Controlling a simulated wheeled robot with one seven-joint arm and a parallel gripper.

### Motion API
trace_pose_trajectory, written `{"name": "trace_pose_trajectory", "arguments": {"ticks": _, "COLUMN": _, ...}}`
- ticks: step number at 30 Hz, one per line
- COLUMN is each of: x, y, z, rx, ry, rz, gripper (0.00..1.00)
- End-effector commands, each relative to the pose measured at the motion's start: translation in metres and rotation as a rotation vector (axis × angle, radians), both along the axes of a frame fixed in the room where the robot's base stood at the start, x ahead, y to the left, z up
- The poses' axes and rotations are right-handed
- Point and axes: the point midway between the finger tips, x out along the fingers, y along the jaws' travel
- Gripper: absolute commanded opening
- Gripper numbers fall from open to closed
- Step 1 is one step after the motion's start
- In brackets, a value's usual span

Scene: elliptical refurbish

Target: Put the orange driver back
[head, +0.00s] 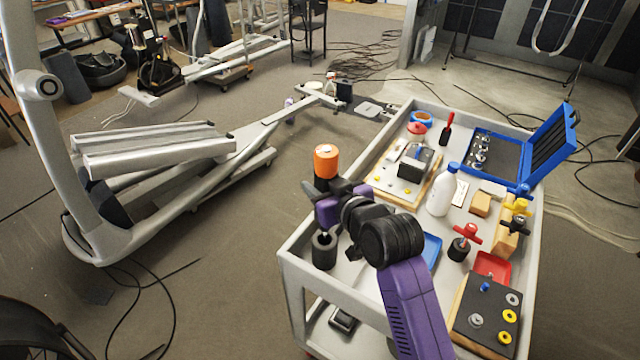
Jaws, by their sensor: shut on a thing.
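The orange driver (326,161) has a thick orange handle with a dark lower part and stands about upright. My gripper (327,198) is shut on it below the orange handle, near the left edge of the cart. A black cylindrical holder (324,252) stands on the cart top directly below my gripper in the picture. A thin light shaft seems to show just above the holder's opening. My gripper hides the driver's middle, and I cannot tell whether its tip is inside the holder.
The grey cart (293,262) has a raised rim. A white bottle (441,190), a board with a black block (413,165), a red-handled driver in a black holder (463,243), a blue tray (431,248) and an open blue case (550,140) crowd its top. An elliptical machine (150,155) stands left.

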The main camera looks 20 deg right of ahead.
Motion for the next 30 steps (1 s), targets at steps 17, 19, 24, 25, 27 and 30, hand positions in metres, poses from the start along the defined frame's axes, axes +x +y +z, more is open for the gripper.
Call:
{"name": "trace_pose_trajectory", "arguments": {"ticks": 17, "x": 0.000, "y": 0.000, "z": -0.012, "rx": 0.000, "ry": -0.003, "rz": 0.000, "gripper": 0.00}}
{"name": "trace_pose_trajectory", "arguments": {"ticks": 19, "x": 0.000, "y": 0.000, "z": -0.014, "rx": 0.000, "ry": -0.003, "rz": 0.000, "gripper": 0.00}}
{"name": "trace_pose_trajectory", "arguments": {"ticks": 24, "x": 0.000, "y": 0.000, "z": -0.020, "rx": 0.000, "ry": -0.003, "rz": 0.000, "gripper": 0.00}}
{"name": "trace_pose_trajectory", "arguments": {"ticks": 25, "x": 0.000, "y": 0.000, "z": -0.021, "rx": 0.000, "ry": -0.003, "rz": 0.000, "gripper": 0.00}}
{"name": "trace_pose_trajectory", "arguments": {"ticks": 27, "x": 0.000, "y": 0.000, "z": -0.023, "rx": 0.000, "ry": -0.003, "rz": 0.000, "gripper": 0.00}}
{"name": "trace_pose_trajectory", "arguments": {"ticks": 30, "x": 0.000, "y": 0.000, "z": -0.026, "rx": 0.000, "ry": -0.004, "rz": 0.000, "gripper": 0.00}}
